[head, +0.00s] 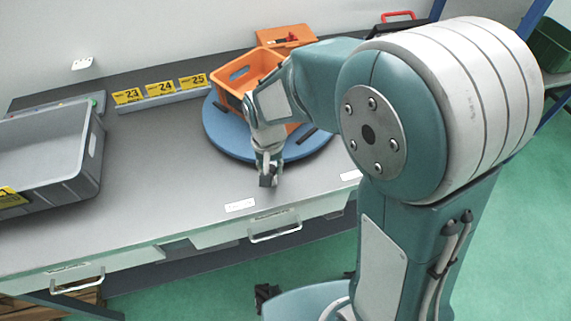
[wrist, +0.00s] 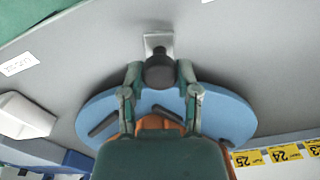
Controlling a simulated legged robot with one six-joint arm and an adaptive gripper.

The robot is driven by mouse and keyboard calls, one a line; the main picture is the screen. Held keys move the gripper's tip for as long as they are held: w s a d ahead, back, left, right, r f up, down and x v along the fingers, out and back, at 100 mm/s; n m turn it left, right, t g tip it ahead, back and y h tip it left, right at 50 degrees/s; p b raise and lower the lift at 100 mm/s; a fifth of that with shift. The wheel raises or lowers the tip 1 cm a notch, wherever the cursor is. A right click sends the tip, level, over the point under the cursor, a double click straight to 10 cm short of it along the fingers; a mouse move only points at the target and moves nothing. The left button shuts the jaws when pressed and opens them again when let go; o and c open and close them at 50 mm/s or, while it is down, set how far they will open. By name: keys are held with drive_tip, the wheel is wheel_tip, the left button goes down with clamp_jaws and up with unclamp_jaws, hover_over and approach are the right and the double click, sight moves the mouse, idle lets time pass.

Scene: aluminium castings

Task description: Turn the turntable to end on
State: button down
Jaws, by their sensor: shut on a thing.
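The turntable (head: 222,136) is a round blue disc on the grey bench, with an orange crate (head: 236,84) standing on it. It also shows in the wrist view (wrist: 232,118), partly behind my gripper. A black knob (wrist: 158,66) stands at the disc's rim on the bench's front side, by a pale metal tab (wrist: 159,41). My gripper (head: 268,172) reaches down at the disc's front edge. In the wrist view my gripper (wrist: 160,76) has a finger on each side of the knob and is shut on it.
A grey bin (head: 50,165) stands on the bench at left. Yellow number cards 23, 24 and 25 (head: 160,88) stand on a rail behind. An orange box (head: 284,36) lies behind the crate. Dark bars (wrist: 103,121) lie on the disc. The bench between bin and disc is clear.

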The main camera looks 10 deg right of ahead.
drive_tip(key=w+a+m, duration=0.1)
drive_tip(key=a, duration=0.2)
drive_tip(key=w+a+m, duration=0.1)
drive_tip(key=a+m, duration=0.1)
drive_tip(key=a, duration=0.1)
drive_tip(key=w+a+m, duration=0.1)
drive_tip(key=a, duration=0.3)
drive_tip(key=shift+f+m, duration=0.2)
drive_tip(key=shift+m, duration=0.2)
drive_tip(key=shift+w+a+m, duration=0.3)
drive_tip(key=shift+w+a, duration=0.05)
drive_tip(key=shift+a, duration=0.25)
drive_tip(key=shift+w+a+m, duration=0.3)
drive_tip(key=shift+w+a, duration=0.05)
drive_tip(key=shift+a, duration=0.2)
drive_tip(key=shift+w+a, duration=0.1)
drive_tip(key=shift+r, duration=0.15)
drive_tip(key=c, duration=0.5)
unclamp_jaws()
drive_tip(key=shift+w, duration=0.1)
drive_tip(key=shift+o, duration=0.9)
drive_tip(key=shift+a, duration=0.15)
drive_tip(key=shift+w+a, duration=0.1)
drive_tip(key=shift+a, duration=0.05)
